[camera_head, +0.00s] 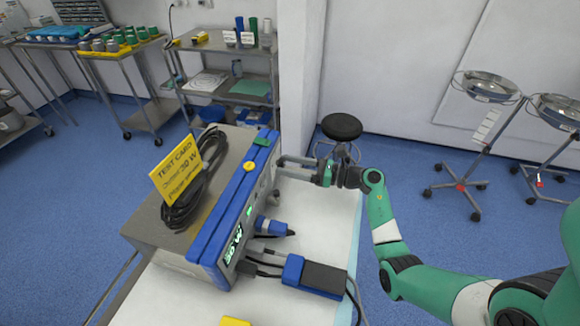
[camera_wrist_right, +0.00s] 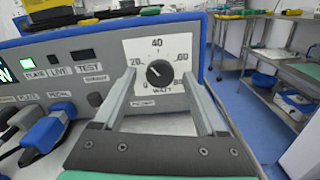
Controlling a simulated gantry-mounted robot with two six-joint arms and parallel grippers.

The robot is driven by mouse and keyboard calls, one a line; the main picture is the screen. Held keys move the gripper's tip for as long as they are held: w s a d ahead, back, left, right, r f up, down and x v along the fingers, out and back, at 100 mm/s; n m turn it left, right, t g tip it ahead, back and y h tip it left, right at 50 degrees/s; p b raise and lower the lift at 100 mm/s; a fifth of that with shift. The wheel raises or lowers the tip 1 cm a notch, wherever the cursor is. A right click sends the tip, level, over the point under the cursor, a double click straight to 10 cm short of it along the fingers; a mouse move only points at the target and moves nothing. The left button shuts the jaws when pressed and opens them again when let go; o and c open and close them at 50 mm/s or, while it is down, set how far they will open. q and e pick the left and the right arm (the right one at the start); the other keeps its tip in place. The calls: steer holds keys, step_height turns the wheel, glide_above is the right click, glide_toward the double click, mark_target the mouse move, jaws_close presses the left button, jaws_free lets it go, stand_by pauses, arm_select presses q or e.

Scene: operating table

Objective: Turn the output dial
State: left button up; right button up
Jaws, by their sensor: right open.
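The output dial (camera_wrist_right: 160,73) is a black knob on a white plate marked in watts. Its white pointer line faces up and left, between the 20 and 40 marks. My right gripper (camera_wrist_right: 160,77) is open, with one finger on each side of the dial. I cannot tell whether either finger touches the knob. In the head view my right gripper (camera_head: 280,165) reaches the front panel of the grey and blue unit (camera_head: 220,215), and the dial is hidden there. A yellow test card (camera_head: 176,172) on top mentions 30 W. The green display (camera_head: 233,244) seems to read 30 W.
A coiled black cable (camera_head: 190,205) lies on the unit. Blue and black plugs (camera_head: 268,226) stick out below the gripper, with a blue and black block (camera_head: 314,276) on the white table. The table (camera_head: 318,215) is bare under my right gripper.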

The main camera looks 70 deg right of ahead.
jaws_close()
steer(key=n+b, duration=0.3)
steer(key=shift+f, duration=0.35)
steer(key=shift+r+n+b, duration=0.1)
steer(key=shift+n+b, duration=0.3)
steer(key=shift+n, duration=0.2)
steer(key=shift+r+n, duration=0.15)
steer(key=shift+n, duration=0.15)
jaws_free()
steer(key=s+p, duration=0.1)
steer(key=s, duration=0.2)
steer(key=s+d+p, duration=0.1)
steer(key=s, duration=0.3)
steer(key=s+p, duration=0.1)
steer(key=s, duration=0.3)
steer(key=shift+s+d, duration=0.25)
steer(key=shift+d, duration=0.15)
